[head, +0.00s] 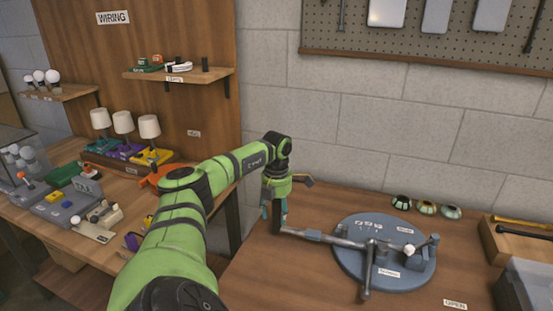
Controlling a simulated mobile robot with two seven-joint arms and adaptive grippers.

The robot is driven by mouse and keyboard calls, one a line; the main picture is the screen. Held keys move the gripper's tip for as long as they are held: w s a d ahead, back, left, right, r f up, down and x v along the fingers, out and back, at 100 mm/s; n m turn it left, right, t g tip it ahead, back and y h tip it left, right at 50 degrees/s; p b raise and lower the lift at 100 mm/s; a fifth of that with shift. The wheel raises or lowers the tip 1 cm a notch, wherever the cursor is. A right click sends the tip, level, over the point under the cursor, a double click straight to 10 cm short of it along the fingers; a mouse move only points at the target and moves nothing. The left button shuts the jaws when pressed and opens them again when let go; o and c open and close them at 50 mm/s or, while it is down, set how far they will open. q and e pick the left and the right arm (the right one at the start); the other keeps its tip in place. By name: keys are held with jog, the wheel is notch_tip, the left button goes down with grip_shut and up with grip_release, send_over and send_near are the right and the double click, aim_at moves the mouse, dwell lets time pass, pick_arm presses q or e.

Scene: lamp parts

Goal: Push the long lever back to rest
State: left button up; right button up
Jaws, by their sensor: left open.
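A round blue-grey base (345,262) lies on the right-hand table and carries a lever mechanism. A long grey lever (312,236) reaches left from its middle, past the base's edge and over the wood. A dark upright end piece (277,222) stands at the lever's left end. A shorter grey bar (367,276) points towards the front from the middle. My left gripper (275,210) is open and points down at the lever's left end, its fingers beside the upright piece. I cannot tell whether they touch it. My right gripper is not in view.
Several small round parts (425,207) stand behind the base. A wooden tray (513,244) and a grey bin (524,287) are at the right. An OPEN label (455,305) lies in front. The left workbench (58,228) holds lamps and parts. Bare wood lies left of the base.

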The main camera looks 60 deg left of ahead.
pick_arm(q)
notch_tip(320, 180, up, 12)
dwell(0.6)
dwell(0.5)
